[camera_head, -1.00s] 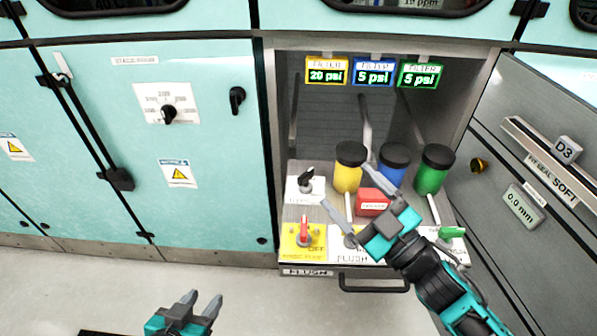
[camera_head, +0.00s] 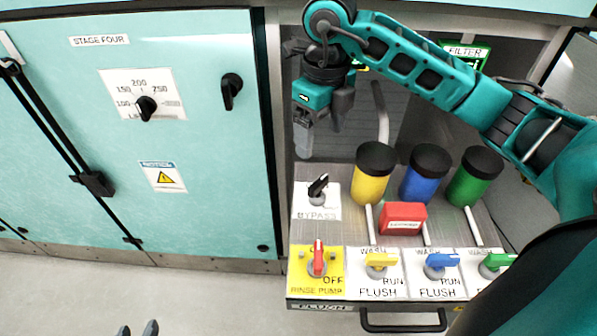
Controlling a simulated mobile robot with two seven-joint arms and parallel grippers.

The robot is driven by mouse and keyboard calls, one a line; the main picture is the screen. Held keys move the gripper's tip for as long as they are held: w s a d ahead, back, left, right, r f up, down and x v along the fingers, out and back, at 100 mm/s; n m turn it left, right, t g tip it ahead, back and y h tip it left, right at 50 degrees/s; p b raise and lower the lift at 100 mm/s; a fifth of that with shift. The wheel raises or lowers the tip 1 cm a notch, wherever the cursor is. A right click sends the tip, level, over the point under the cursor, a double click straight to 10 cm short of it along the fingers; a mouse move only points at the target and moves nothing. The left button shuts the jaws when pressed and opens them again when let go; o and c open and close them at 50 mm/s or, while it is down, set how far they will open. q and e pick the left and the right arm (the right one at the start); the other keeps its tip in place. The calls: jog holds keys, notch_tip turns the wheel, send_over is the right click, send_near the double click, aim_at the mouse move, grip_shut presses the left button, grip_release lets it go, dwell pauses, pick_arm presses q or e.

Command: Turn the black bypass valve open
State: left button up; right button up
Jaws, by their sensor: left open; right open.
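The black bypass valve (camera_head: 318,187) is a small black handle on a metal stem, on a white plate marked BYPASS at the left of the metal shelf. Its handle is tilted, pointing up and to the right. My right gripper (camera_head: 318,140) is open and empty, pointing down above and behind the valve, apart from it. My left gripper (camera_head: 138,330) shows only its fingertips at the bottom edge, over the floor; they are apart and empty.
Yellow (camera_head: 371,186), blue (camera_head: 423,182) and green (camera_head: 472,184) black-capped canisters stand right of the valve, with a red box (camera_head: 403,217) in front. Red (camera_head: 318,258), yellow (camera_head: 381,260), blue (camera_head: 440,262) and green (camera_head: 496,263) handles line the front. The cabinet door (camera_head: 190,210) bounds the left.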

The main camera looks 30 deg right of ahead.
aim_at(319, 181)
notch_tip(319, 181, down, 13)
jog(key=shift+s+d+r+b, duration=0.1)
jog(key=shift+b, duration=0.9)
jog(key=c, duration=1.1)
